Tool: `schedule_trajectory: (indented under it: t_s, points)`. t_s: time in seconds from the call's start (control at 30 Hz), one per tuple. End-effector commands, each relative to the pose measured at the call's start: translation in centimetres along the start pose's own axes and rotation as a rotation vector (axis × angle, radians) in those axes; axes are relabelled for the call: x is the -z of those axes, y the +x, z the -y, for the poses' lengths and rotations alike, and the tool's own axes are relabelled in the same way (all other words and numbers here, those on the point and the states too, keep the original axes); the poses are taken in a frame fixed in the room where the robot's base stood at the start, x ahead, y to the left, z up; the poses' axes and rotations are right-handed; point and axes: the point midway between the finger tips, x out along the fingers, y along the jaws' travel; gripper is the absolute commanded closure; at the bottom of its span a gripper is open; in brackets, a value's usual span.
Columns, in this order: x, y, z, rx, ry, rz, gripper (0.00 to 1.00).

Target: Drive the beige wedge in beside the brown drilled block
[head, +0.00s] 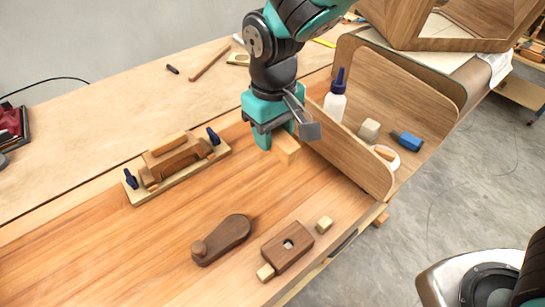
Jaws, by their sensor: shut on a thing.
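A brown block with a hole through its top (293,256) lies on the bench near the front edge. A small beige piece (265,272) sits against its lower left end, partly hidden by it or touching it. Another small beige piece (324,224) lies apart, just right of the block. I cannot tell for certain which beige piece is the wedge. My gripper (279,141) is up and behind the drilled block, shut on a tan wooden block (288,151), held beside the curved wooden panel. The fingers hide part of it.
A clamped wooden form (176,163) with blue-handled clamps stands left. A dark brown wooden tool (221,240) lies left of the drilled block. A bent wooden panel (347,150), white bottle (335,103) and blue-handled tool (407,140) are right. The middle bench is clear.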

Motion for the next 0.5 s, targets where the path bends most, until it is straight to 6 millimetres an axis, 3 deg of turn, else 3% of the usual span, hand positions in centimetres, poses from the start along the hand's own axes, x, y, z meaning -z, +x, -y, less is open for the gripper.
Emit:
schedule_trajectory:
  t_s: [0.13,0.27,0.37,0.5]
  points:
    - [0.1,-2.0,0.0,0.000,0.000,-0.003,0.85]
    - [0.0,-2.5,0.0,0.000,0.000,0.002,0.85]
    - [0.1,-1.1,0.0,0.000,0.002,0.007,0.85]
    - [0.0,3.2,0.1,-0.001,0.005,0.013,0.86]
